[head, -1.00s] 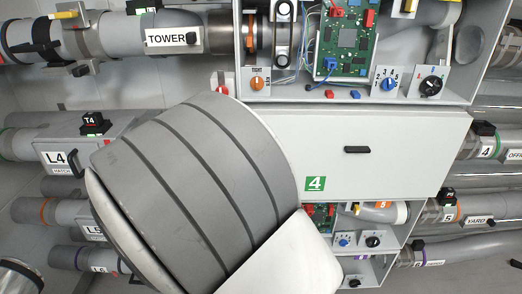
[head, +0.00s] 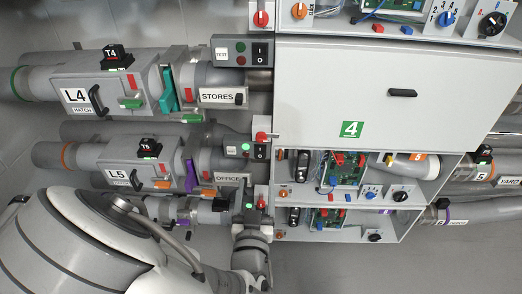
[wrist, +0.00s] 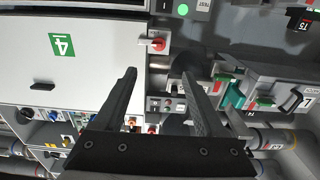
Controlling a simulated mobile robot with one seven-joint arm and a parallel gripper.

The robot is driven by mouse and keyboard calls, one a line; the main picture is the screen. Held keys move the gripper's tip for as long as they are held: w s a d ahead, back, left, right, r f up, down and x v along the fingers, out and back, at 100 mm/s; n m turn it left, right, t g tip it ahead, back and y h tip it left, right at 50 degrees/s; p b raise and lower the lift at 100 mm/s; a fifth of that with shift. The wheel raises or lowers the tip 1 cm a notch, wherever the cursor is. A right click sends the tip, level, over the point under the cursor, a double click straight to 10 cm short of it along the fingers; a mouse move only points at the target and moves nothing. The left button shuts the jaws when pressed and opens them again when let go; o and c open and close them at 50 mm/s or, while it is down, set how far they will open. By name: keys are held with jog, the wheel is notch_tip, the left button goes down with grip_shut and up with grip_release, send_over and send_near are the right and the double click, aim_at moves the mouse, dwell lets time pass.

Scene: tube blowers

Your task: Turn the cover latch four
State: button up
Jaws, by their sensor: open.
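Cover four (head: 360,75) is a large pale panel with a green "4" label (head: 352,129), closed over its bay. Its black latch (head: 402,93) is a short dark bar lying lengthwise across the panel in the head view. In the wrist view the cover (wrist: 95,75) fills the left side, with the latch (wrist: 42,85) near its left part. My gripper (wrist: 158,75) is open and empty in the wrist view, its fingers pointing at the cover's edge and a red knob (wrist: 158,43), well to the right of the latch. I cannot make out its fingers in the head view.
Tube lines with the L4 hatch (head: 92,97) and L5 hatch (head: 125,172) run along the left. Red knobs (head: 262,137) stick out beside the panel's left edge. Open bays with circuit boards (head: 343,172) and dials lie below. Space before the cover looks clear.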

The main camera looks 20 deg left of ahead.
aim_at(261, 141)
jog(key=b+x, duration=0.2)
jog(key=x, duration=0.3)
jog(key=b+x, duration=0.3)
jog(key=x, duration=0.2)
jog(key=b+x, duration=0.3)
jog(key=x, duration=0.3)
jog(key=shift+w+d, duration=0.15)
jog(key=shift+d, duration=0.1)
grip_shut()
